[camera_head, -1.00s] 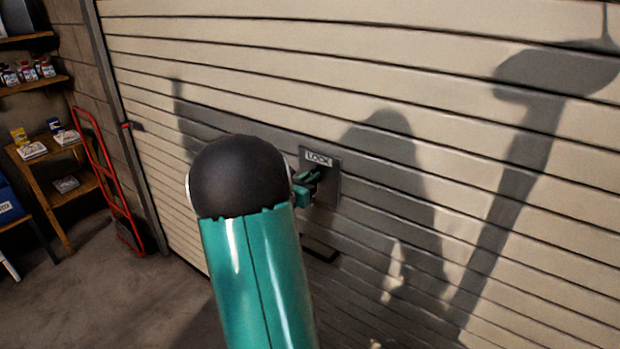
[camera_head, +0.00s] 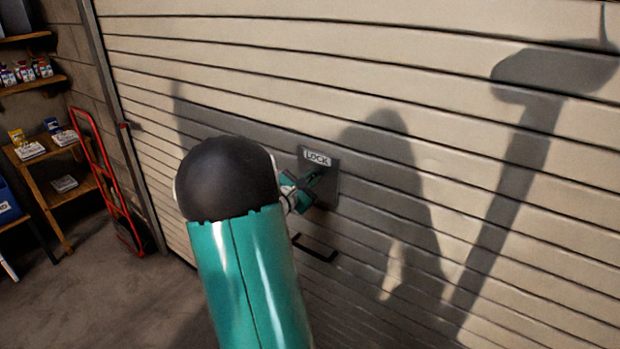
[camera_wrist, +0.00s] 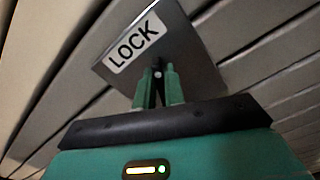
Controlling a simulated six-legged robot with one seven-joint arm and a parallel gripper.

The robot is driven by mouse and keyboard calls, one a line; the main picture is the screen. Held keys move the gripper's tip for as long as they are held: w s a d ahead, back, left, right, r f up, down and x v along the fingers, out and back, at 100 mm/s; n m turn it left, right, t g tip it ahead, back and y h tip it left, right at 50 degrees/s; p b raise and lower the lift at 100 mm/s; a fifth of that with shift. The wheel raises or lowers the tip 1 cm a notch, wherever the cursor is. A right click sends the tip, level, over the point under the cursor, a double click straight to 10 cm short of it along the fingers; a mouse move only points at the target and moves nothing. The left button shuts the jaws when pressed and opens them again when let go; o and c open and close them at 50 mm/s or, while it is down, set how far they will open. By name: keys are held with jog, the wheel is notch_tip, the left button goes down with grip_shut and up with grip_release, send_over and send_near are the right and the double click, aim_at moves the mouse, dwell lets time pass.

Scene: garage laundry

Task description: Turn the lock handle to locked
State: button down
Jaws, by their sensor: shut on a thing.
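The lock plate (camera_head: 326,165) is a dark metal square on the cream garage door, with a white LOCK label (camera_head: 317,158) at its top. In the wrist view the plate (camera_wrist: 178,50) appears tilted, with the label (camera_wrist: 137,42) at upper left. The dark lock handle (camera_wrist: 157,75) shows between the fingers, mostly hidden by them. My gripper (camera_wrist: 160,84) is shut on the handle, its two green fingers on either side of it. In the head view my gripper (camera_head: 312,180) is at the plate, partly hidden by my arm.
A dark pull handle (camera_head: 314,249) is on the garage door (camera_head: 420,60) below the lock. A red hand truck (camera_head: 103,175) and wooden shelves (camera_head: 50,190) with small goods stand at the left. Bare floor (camera_head: 110,295) lies at lower left.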

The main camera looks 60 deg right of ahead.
jog(key=m, duration=0.4)
jog(key=s+f+m, duration=0.1)
jog(key=m, duration=0.1)
jog(key=shift+a, duration=0.1)
jog(key=m, duration=0.4)
jog(key=shift+f, duration=0.25)
jog(key=shift+s+f+m, duration=0.1)
jog(key=shift+f+m, duration=0.15)
jog(key=shift+m, duration=1.15)
jog(key=c, duration=1.5)
grip_release()
